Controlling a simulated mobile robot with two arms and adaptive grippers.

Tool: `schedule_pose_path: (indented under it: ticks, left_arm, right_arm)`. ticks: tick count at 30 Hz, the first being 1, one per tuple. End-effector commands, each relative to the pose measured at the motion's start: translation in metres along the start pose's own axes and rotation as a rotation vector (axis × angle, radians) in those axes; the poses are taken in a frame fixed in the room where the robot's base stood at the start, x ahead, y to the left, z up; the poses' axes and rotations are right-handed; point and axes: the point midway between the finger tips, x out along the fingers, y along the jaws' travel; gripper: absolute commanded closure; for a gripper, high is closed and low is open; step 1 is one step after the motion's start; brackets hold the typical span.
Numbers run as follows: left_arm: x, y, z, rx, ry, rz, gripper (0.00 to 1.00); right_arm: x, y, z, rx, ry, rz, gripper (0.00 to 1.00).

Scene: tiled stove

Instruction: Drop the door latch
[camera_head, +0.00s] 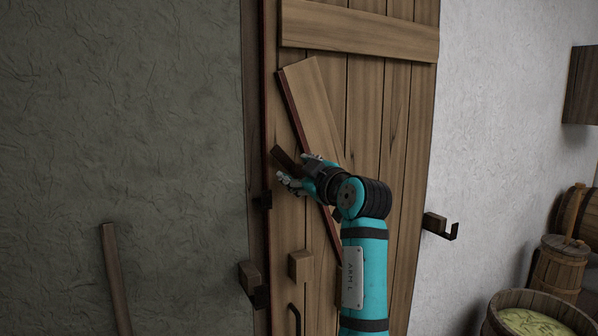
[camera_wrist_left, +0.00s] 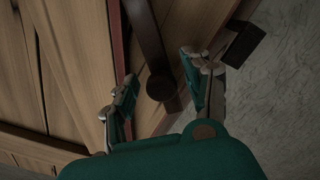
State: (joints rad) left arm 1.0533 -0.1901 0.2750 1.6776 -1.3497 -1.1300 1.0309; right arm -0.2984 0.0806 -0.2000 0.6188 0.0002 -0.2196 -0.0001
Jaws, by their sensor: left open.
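The plank door (camera_head: 390,110) fills the middle of the head view and looks shut in its frame. The door latch (camera_head: 284,157) seems to be the short dark bar at the door's left edge, tilted with its left end up. My left gripper (camera_head: 294,170) is open at this bar. In the left wrist view the bar (camera_wrist_left: 148,38) runs down between the two open fingers (camera_wrist_left: 160,75), its rounded end between them; I cannot tell whether they touch it. A small black catch (camera_head: 263,200) sits on the frame below the bar. My right gripper is out of view.
A diagonal brace (camera_head: 315,100) crosses the door behind my arm. A wooden block (camera_head: 300,266) and dark handle (camera_head: 295,318) are lower down. Hooked brackets flank the door at left (camera_head: 250,277) and right (camera_head: 436,223). A pole (camera_head: 115,275) leans at left; tubs (camera_head: 556,270) stand at right.

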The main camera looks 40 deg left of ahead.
Motion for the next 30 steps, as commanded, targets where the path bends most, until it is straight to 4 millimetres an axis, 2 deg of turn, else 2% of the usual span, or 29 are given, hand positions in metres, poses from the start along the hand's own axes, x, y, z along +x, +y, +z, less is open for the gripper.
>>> schedule_pose_path:
  ticks: [5,12,15,25,26,30]
  left_arm:
    - [-0.018,0.001,0.001,-0.001,-0.002,0.003,0.5]
    - [-0.058,0.0,0.001,0.0,-0.003,0.001,0.5]
    - [-0.069,0.0,0.001,0.0,-0.002,0.002,0.5]
    - [-0.075,0.0,0.001,0.0,-0.001,0.0,0.5]
    - [-0.075,0.0,0.001,0.0,-0.001,0.0,0.51]
    - [-0.075,0.001,0.001,0.047,-0.001,0.012,0.7]
  right_arm:
    - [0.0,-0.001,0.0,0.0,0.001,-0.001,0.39]
    - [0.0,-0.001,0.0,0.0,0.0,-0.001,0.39]
    - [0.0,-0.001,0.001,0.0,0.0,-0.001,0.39]
    - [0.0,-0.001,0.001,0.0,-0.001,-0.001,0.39]
    - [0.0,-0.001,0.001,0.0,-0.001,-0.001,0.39]
    - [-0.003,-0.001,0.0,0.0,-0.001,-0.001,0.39]
